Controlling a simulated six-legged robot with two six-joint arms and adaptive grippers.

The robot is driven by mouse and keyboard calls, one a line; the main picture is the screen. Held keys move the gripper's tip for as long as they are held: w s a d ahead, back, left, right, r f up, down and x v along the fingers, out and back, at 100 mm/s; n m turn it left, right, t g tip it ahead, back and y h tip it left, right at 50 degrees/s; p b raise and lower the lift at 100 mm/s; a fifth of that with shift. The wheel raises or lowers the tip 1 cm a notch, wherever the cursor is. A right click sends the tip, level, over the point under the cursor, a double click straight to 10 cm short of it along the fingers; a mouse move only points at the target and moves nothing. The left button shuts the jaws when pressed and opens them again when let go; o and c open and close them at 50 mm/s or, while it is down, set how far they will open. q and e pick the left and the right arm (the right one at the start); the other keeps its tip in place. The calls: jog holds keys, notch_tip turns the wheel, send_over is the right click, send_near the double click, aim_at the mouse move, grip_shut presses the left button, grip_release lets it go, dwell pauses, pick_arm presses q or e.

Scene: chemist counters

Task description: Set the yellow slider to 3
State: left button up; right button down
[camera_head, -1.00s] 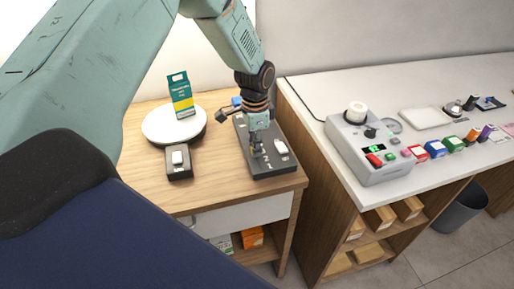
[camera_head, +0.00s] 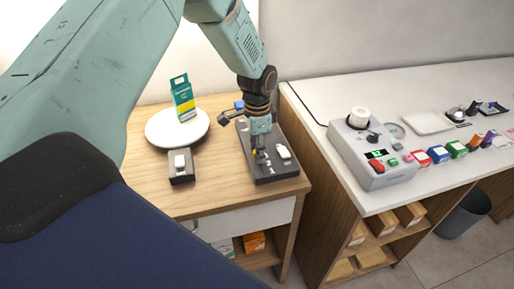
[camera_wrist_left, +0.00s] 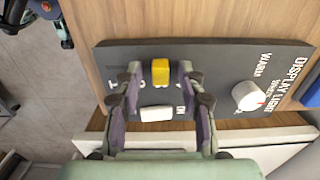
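The yellow slider knob (camera_wrist_left: 160,72) sits on a dark control panel (camera_wrist_left: 215,62) on the wooden cabinet. The panel also shows in the head view (camera_head: 277,174), under my left gripper (camera_head: 259,153). In the left wrist view, my left gripper (camera_wrist_left: 160,76) is open, with one finger on each side of the yellow knob and a gap at both sides. A white slider block (camera_wrist_left: 156,112) lies nearer the palm, also between the fingers. Printed marks by the slots are partly hidden by the fingers, so the slider's setting is unreadable. My right gripper is not in view.
A white round knob (camera_wrist_left: 248,96) stands on the panel by the "DISPLAY LIGHT" lettering. A small dark switch box (camera_head: 181,167) and a white turntable (camera_head: 160,127) with a teal carton (camera_head: 183,98) stand left. A grey device (camera_head: 370,151) stands on the right counter.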

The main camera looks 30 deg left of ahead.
pick_arm(q)
jog(key=shift+r, duration=0.1)
jog(key=shift+w+r, duration=0.1)
jog(key=shift+r, duration=0.2)
notch_tip(320, 180, up, 11)
jog(key=shift+r, duration=0.15)
dwell(0.5)
